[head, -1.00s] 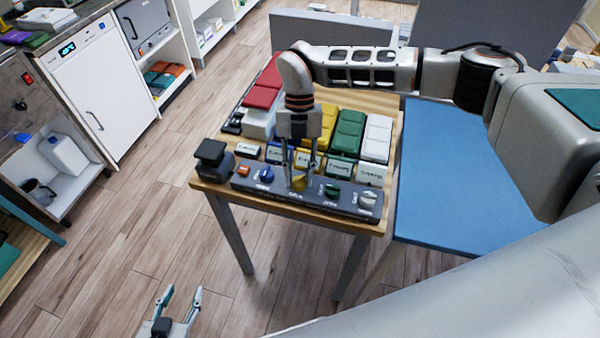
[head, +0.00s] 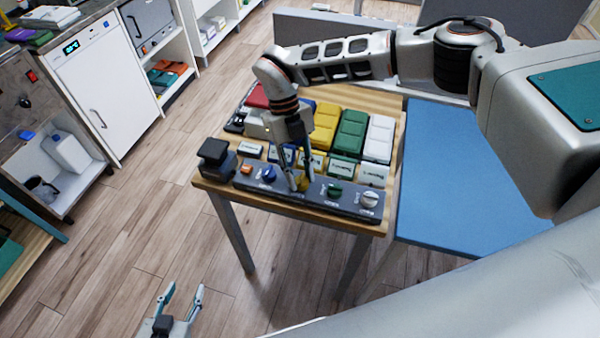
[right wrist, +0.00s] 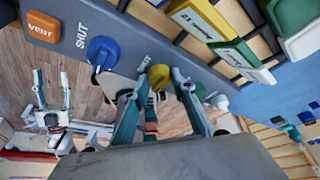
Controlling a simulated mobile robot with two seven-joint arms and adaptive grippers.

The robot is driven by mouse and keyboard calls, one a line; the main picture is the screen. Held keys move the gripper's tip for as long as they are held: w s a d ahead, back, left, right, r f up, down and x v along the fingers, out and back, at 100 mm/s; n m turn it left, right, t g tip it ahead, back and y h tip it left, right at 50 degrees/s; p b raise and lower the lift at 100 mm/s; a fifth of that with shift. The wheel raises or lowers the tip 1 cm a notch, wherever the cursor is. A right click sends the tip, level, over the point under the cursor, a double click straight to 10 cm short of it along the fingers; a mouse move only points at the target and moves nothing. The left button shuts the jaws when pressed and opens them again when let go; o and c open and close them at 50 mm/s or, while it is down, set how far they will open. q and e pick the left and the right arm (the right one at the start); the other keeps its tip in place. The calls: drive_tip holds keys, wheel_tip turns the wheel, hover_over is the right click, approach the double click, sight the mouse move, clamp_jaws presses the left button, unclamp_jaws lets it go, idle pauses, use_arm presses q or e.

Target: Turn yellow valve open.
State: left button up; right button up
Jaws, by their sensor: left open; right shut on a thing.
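The yellow valve (head: 302,183) is a small knob on the dark grey panel (head: 313,198) at the table's front edge. It also shows in the right wrist view (right wrist: 158,77), with a lettered label beside it. My right gripper (head: 298,187) is shut on it, one finger on each side, and its wrist leans to the left above the panel. How far the valve is turned is hard to tell. My left gripper (head: 184,291) is open and empty, low over the floor, away from the table.
A blue knob (head: 267,174) is left of the yellow valve; a green knob (head: 334,189) and a white knob (head: 368,200) are right. A black block (head: 213,153) stands at the panel's left end. Colored boxes (head: 350,137) fill the table behind. A blue-topped surface (head: 440,185) adjoins at right.

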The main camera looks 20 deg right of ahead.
idle(0.3)
drive_tip(key=o, duration=1.1)
drive_tip(key=v, duration=1.2)
